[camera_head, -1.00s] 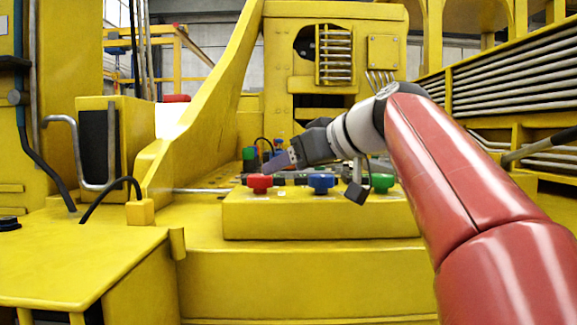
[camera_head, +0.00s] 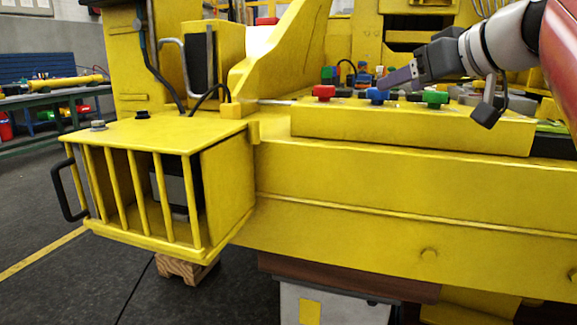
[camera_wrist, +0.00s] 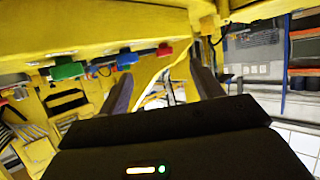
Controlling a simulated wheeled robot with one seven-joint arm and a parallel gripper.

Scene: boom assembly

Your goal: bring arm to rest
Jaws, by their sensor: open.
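My gripper (camera_head: 396,78) is at the right in the head view, at the end of my red and grey arm. It appears in front of or above the blue knob (camera_head: 377,96); I cannot tell the exact gap. In the wrist view my gripper (camera_wrist: 163,88) shows two dark fingers set apart, with nothing between them. A red knob (camera_head: 323,92) and a green knob (camera_head: 435,98) sit on the same yellow block (camera_head: 410,130). The knobs also show at the upper left in the wrist view. Part of my arm is cut off by the picture edge.
A yellow barred cage (camera_head: 222,195) with a black handle juts out at left. A yellow sloped brace (camera_head: 285,55) rises behind the block. A workbench (camera_head: 50,97) stands far left. Open dark floor (camera_head: 60,285) lies at the lower left.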

